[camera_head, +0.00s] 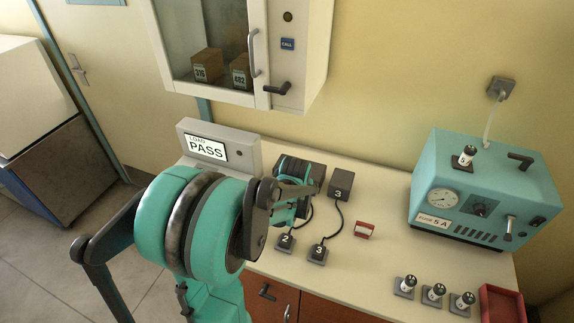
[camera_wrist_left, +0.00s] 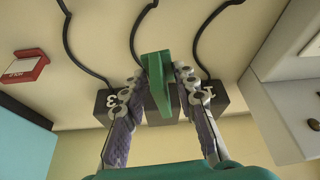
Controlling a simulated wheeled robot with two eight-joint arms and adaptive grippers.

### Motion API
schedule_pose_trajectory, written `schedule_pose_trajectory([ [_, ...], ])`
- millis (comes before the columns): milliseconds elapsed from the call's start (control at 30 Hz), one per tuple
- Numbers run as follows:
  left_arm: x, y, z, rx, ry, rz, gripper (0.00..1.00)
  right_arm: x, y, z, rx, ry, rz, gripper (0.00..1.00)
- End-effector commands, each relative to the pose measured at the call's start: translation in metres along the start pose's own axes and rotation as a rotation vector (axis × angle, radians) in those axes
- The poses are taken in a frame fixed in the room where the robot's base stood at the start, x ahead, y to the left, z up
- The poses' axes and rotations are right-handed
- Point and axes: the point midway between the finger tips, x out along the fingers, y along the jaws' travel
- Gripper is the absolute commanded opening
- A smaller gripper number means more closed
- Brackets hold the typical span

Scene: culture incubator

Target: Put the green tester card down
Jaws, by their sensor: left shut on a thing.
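The green tester card (camera_wrist_left: 157,82) stands edge-on between the fingers of my left gripper (camera_wrist_left: 160,95) in the left wrist view. The gripper is shut on it. Behind the card is a row of dark blocks; one is marked 3 (camera_wrist_left: 103,104) and another 1 (camera_wrist_left: 207,98). I cannot tell whether the card touches them. In the head view my left gripper (camera_head: 310,188) is over the bench beside block 3 (camera_head: 341,184), and I cannot make out the card there. The load tester (camera_head: 212,150) behind my arm reads PASS. My right gripper is not in view.
Cabled plugs 2 (camera_head: 285,242) and 3 (camera_head: 318,253) lie on the bench in front. A red-and-white tag (camera_head: 364,231) lies right of them. A teal incubator unit (camera_head: 484,190), several black-capped vials and a red tray (camera_head: 499,302) occupy the right.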

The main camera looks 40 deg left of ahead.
Motion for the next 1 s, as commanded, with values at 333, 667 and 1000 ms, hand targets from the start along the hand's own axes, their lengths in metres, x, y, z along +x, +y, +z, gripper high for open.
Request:
schedule_pose_trajectory([
  [333, 0.019, -0.047, -0.038, -0.215, -0.001, -0.088, 0.06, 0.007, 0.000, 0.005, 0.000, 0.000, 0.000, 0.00],
  [667, 0.053, -0.066, -0.118, -0.212, -0.002, -0.087, 0.06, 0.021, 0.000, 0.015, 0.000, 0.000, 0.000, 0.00],
  [1000, 0.065, -0.074, -0.150, -0.211, -0.002, -0.085, 0.06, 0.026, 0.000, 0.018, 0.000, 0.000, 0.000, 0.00],
])
